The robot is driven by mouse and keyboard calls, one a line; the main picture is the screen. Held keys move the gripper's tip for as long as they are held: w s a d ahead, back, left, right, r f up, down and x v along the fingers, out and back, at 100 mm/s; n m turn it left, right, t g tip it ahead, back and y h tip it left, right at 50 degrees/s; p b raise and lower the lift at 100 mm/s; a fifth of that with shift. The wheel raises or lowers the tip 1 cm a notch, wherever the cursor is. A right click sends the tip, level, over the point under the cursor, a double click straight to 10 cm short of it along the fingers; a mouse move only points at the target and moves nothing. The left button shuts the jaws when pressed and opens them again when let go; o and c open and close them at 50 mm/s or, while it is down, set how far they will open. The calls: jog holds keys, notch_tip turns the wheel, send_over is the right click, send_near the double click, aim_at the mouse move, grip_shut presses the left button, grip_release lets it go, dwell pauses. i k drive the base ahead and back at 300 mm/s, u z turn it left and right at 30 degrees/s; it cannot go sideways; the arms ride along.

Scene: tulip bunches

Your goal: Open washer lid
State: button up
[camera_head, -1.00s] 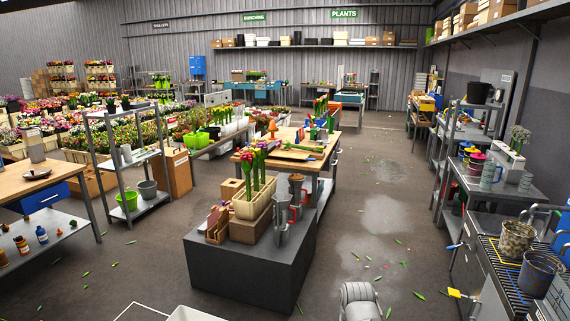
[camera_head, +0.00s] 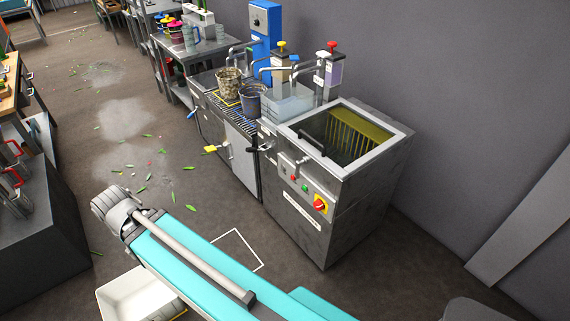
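The washer appears to be the stainless steel machine (camera_head: 300,232) in the right half of the head view, against the grey wall. Its top has a pale metal rim around a dark area where yellow bristles or slats show. I cannot tell whether a clear lid covers this area. A dark bar, perhaps a handle, lies near the left side of the top. A control panel (camera_head: 303,185) with red and green buttons and a red-and-yellow rotary switch is on its front. My gripper is not in view.
Left of the washer, a steel counter (camera_head: 239,158) holds two buckets and pump bottles. A long turquoise part with a grey rounded end crosses the foreground; I cannot tell what it is. A white bin (camera_head: 113,300) is at lower left. Leaf scraps lie on the floor (camera_head: 125,125).

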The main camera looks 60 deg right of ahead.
aim_at(284, 128)
jog(key=z, duration=1.9)
